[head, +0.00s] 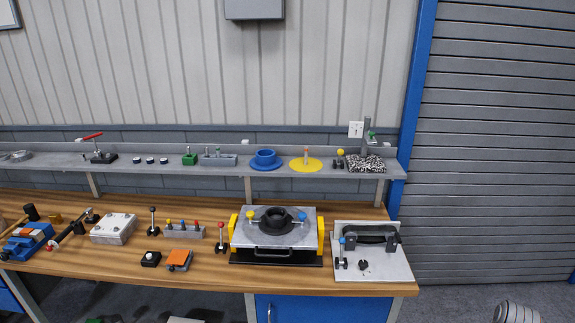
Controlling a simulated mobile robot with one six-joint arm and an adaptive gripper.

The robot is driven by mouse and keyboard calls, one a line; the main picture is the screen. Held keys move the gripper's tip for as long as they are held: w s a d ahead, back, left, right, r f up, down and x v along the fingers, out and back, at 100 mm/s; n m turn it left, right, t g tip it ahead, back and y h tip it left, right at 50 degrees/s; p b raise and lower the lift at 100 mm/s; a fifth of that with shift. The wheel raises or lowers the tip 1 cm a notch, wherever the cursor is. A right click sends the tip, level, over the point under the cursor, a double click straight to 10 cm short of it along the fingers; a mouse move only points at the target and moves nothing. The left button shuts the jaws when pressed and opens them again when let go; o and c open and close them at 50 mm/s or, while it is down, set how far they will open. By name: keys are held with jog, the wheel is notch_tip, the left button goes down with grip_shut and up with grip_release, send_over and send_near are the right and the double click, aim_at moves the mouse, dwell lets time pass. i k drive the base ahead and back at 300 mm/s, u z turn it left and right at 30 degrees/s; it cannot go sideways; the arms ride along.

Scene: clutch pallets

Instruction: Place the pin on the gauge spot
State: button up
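My gripper is not in view. I cannot tell for sure which thing is the pin. A small copper-coloured upright piece (306,156) stands on a round yellow disc (293,165) on the shelf. Several small pins with coloured tops stand in a grey block (184,233) on the bench. No spot is clearly marked as the gauge spot.
The wooden bench (205,272) carries a plate fixture with yellow sides (235,235), a light plate with a black handle (375,268), a silver block (113,229) and a blue vise (27,241). The shelf (220,171) also holds a blue round holder (266,160) and a red-handled clamp (98,155).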

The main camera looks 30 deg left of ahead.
aim_at(369, 163)
jog(key=z, duration=0.05)
jog(key=k, duration=0.9)
jog(key=u, duration=1.05)
jog(key=i, duration=1.3)
